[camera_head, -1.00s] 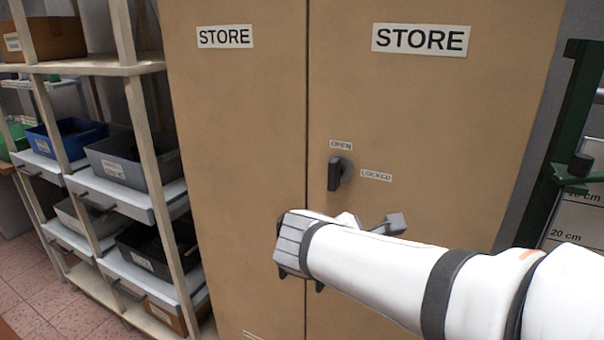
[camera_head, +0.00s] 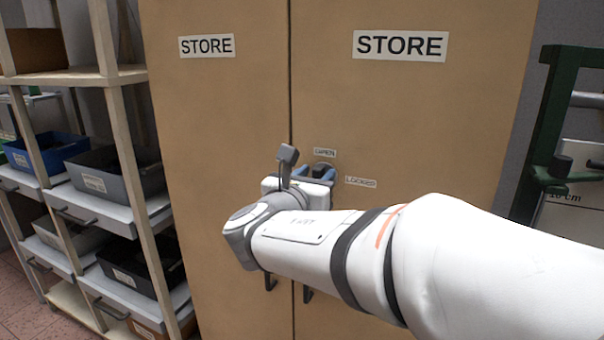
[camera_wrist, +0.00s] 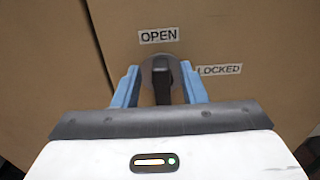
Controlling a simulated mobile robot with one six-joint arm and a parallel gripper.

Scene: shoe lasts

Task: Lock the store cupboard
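The store cupboard (camera_head: 225,110) has two tan doors with STORE labels. Its dark turn handle (camera_wrist: 162,82) points vertically, in line with the OPEN label (camera_wrist: 158,35); the LOCKED label (camera_wrist: 219,70) is to its right. In the wrist view my gripper (camera_wrist: 160,80) has its two blue fingers apart, one on each side of the handle, with a visible gap on both sides. In the head view my gripper (camera_head: 302,170) is in front of the handle and hides most of it.
A shelf rack with grey and blue bins (camera_head: 110,172) stands left of the cupboard. A dark green metal frame (camera_head: 545,130) stands to the right. The area directly before the doors is taken up by my arm.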

